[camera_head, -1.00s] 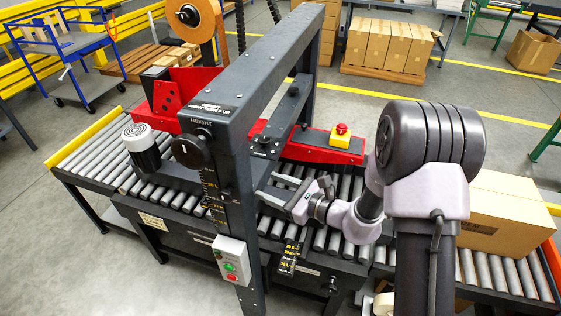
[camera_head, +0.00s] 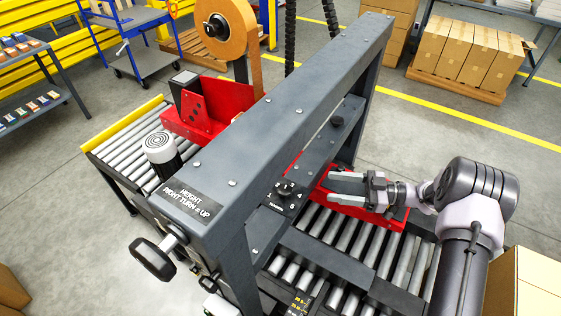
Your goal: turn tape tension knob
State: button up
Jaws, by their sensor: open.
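The tape tension knob (camera_head: 287,188) is a small dark knob on a black dial plate with white numbers, on the dark crossbar inside the machine's frame. My gripper (camera_head: 330,187) is to the right of the knob in the picture, with its two pale fingers pointing left toward it. The fingers are apart, with nothing between them. They do not appear to touch the knob, though the exact gap in depth is hard to tell.
A thick grey gantry beam (camera_head: 270,110) stands left of and above the dial. The height hand knob (camera_head: 153,257) juts out at its near end. A second black knob (camera_head: 337,121) sits farther along the crossbar. Rollers (camera_head: 315,240) lie below, and a carton (camera_head: 525,285) is at lower right.

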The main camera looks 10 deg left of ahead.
aim_at(274, 195)
jog(key=shift+n+g, duration=0.4)
jog(key=shift+g, duration=0.2)
jog(key=s+a, duration=0.1)
jog(key=a, duration=0.4)
jog(key=s+a+b, duration=0.1)
jog(key=a, duration=0.5)
jog(key=s+a+b, duration=0.1)
jog(key=s+a, duration=0.1)
jog(key=a, duration=0.4)
jog(key=shift+s, duration=0.1)
grip_shut()
